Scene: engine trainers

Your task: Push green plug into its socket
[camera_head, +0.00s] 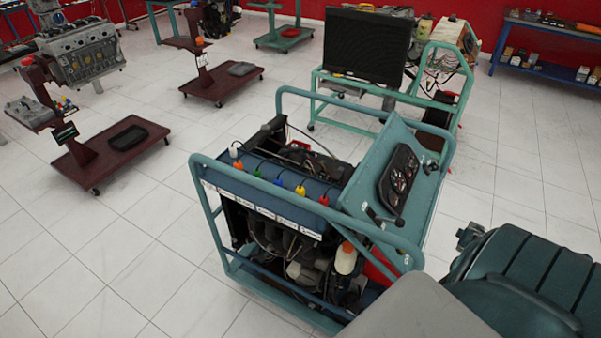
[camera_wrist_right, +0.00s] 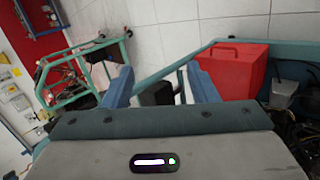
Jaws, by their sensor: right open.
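The green plug (camera_head: 256,172) is small and stands in a row of coloured plugs on the blue top of the teal-framed engine trainer (camera_head: 208,200) in the head view. At this size I cannot tell how deep it sits, and its socket cannot be made out. My right gripper (camera_wrist_right: 160,76) is open in the right wrist view, with its two blue fingers spread and nothing held between them. The green plug is not visible in that wrist view. My left gripper is not in the frames.
Beside the green plug stand an orange plug (camera_head: 238,165) and a blue plug (camera_head: 278,181). The trainer's tubular rails and tilted gauge panel (camera_head: 425,170) rise around the plug row. A red box (camera_wrist_right: 235,72) is near my right gripper.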

